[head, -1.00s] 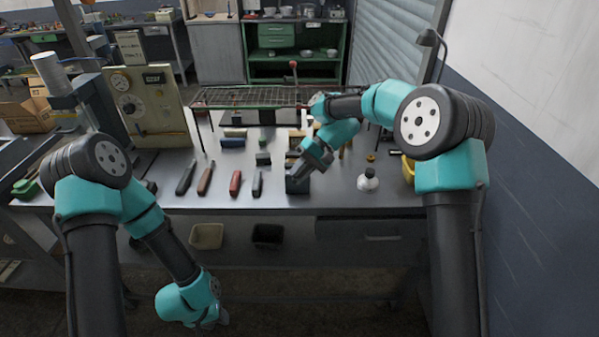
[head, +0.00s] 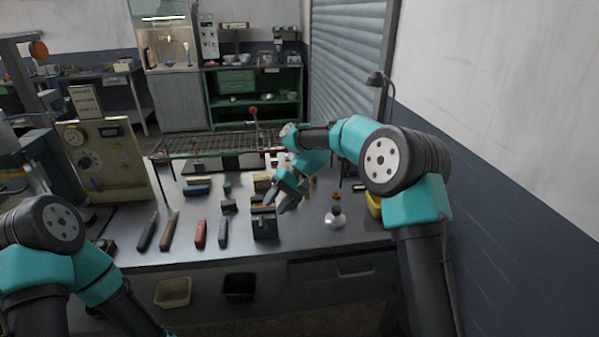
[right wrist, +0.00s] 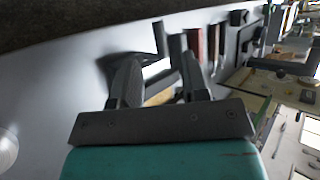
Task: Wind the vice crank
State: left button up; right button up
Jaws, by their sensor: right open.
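A dark blocky thing at the bench's front edge (head: 265,228) looks like the vice. Its crank cannot be made out. My right gripper (head: 278,201) is just above and behind this block, pointing down, and partly overlaps it in the head view.
Several handled tools, including a red one (head: 200,234), lie left of the block. A white-based bottle (head: 335,217) and a yellow bin (head: 374,203) are on the right. A wire rack (head: 215,146) stands behind. A panel with dials (head: 100,160) stands at left.

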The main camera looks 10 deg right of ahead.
jog(key=v, duration=1.2)
jog(key=shift+r, duration=0.25)
jog(key=shift+w+d, duration=0.1)
